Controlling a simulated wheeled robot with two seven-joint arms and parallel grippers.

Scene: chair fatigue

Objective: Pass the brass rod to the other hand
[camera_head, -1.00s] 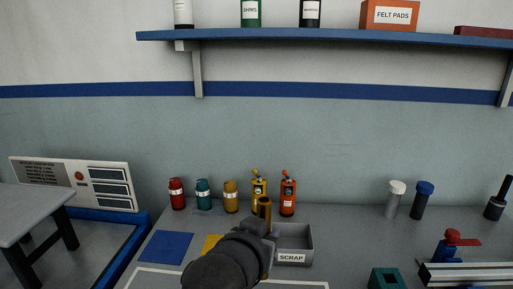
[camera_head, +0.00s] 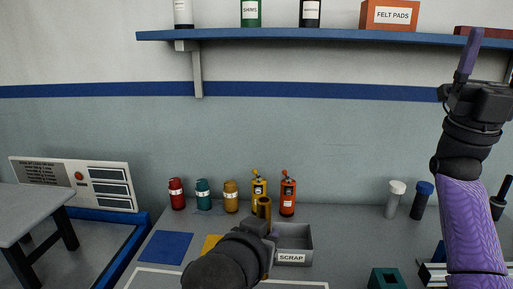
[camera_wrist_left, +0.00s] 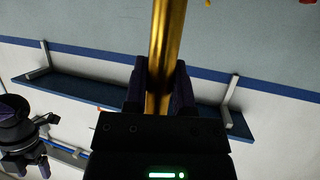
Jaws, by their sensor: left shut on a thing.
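My right gripper (camera_head: 470,52) is raised at the upper right, well apart from the rod, fingers pointing up. It also shows at the lower left of the left wrist view (camera_wrist_left: 33,168), where its fingers look apart with nothing between them.
A grey scrap bin (camera_head: 307,244) stands just right of the left gripper. Several coloured bottles (camera_head: 203,194) line the bench's back. A blue shelf (camera_head: 330,37) with boxes and cans hangs above. A teal block (camera_head: 386,279) sits at the front right.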

